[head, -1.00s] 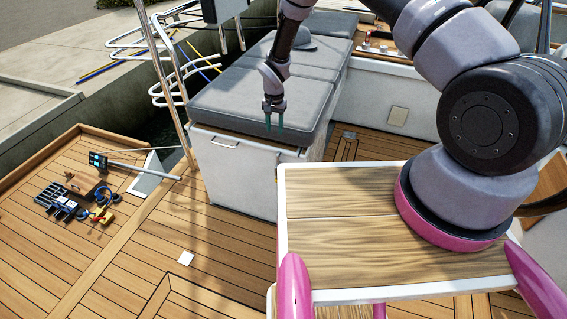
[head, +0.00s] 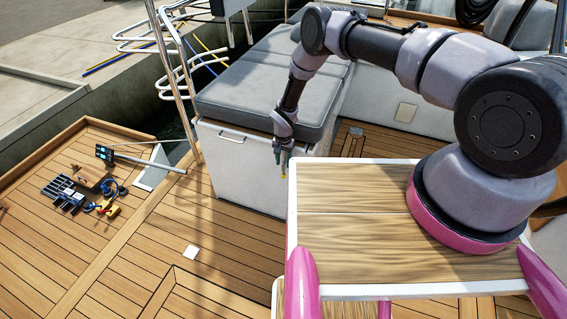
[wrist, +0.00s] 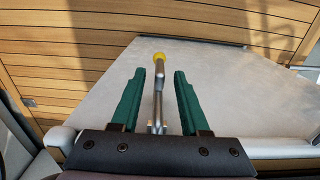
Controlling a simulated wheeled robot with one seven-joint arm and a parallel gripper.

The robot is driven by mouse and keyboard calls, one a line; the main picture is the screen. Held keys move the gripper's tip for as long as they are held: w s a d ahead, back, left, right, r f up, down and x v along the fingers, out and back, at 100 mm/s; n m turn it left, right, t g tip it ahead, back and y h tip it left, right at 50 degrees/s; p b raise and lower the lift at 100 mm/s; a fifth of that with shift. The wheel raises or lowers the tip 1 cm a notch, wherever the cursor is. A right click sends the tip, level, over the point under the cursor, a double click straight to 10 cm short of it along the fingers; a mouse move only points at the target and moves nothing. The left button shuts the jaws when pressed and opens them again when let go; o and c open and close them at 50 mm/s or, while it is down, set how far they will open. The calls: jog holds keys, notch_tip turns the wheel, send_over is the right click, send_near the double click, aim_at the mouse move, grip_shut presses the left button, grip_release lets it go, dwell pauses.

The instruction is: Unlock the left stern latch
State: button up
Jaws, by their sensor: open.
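A metal latch lever (wrist: 158,100) with a yellow knob (wrist: 158,57) stands between my gripper's two green fingers in the wrist view. The fingers are open, with a gap on each side of the lever, and the knob lies just beyond the fingertips. The lever's base sits by the pale panel's near edge, partly hidden by my gripper. In the head view my gripper (head: 282,158) hangs low by the right end of the white locker (head: 235,175). A small yellow spot shows at its fingertips there.
Grey cushions (head: 262,85) lie on top of the locker. My wooden-topped base stands close at right. Tools (head: 75,195) and cables lie on the teak deck at left. A small white square (head: 191,252) lies on open deck in the middle. Rails rise behind.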

jog(key=shift+f, duration=0.35)
grip_shut()
dwell(1.2)
